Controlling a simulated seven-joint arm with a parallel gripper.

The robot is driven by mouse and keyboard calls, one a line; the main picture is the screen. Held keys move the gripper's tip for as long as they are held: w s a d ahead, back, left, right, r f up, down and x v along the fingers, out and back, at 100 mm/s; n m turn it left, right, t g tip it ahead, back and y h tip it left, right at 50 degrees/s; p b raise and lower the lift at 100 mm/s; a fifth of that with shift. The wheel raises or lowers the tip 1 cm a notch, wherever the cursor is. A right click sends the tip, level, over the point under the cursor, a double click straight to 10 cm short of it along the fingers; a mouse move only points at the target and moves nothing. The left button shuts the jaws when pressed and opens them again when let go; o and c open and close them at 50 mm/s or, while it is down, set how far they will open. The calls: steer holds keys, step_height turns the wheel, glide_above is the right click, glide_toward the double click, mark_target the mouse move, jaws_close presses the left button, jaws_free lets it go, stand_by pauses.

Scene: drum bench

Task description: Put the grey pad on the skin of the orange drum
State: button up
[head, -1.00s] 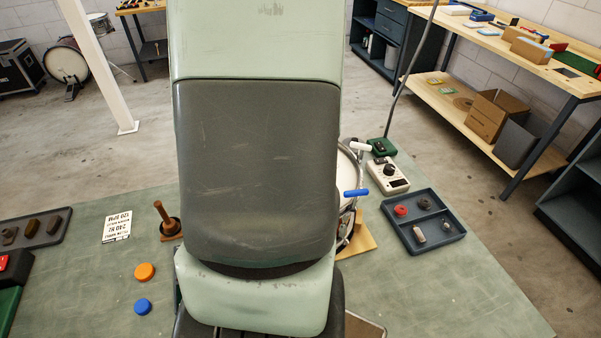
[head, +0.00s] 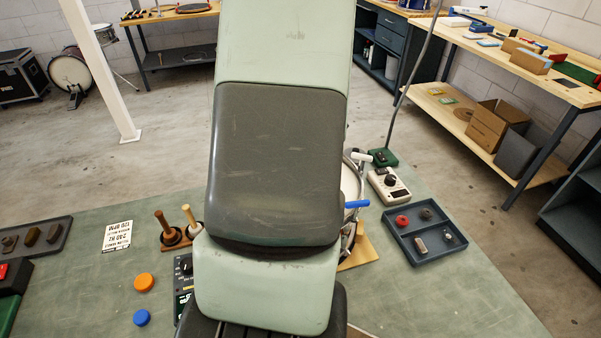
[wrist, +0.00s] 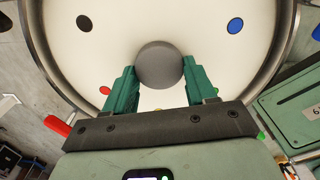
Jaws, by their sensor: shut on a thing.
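The grey pad (wrist: 160,66) is a round disc between the green fingers of my gripper (wrist: 160,72) in the wrist view. The fingers are shut on its sides. Behind it lies a drum's white skin (wrist: 185,25) with a metal hoop and several coloured dots. I cannot tell whether the pad touches the skin. In the head view only the right part of the drum (head: 349,182) shows, with a blue-handled key at its rim; my arm hides the rest, the gripper and the pad. The shell's colour is not clear.
A blue-grey tray (head: 428,253) with small parts and a white meter (head: 389,185) stand right of the drum. Left are a mallet stand (head: 177,240), an orange disc (head: 144,282), a blue disc (head: 142,317) and a printed card (head: 117,236).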

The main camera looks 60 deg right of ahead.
steer(key=o, duration=1.1)
steer(key=shift+f, duration=0.1)
step_height(320, 180, up, 12)
steer(key=shift+r, duration=0.15)
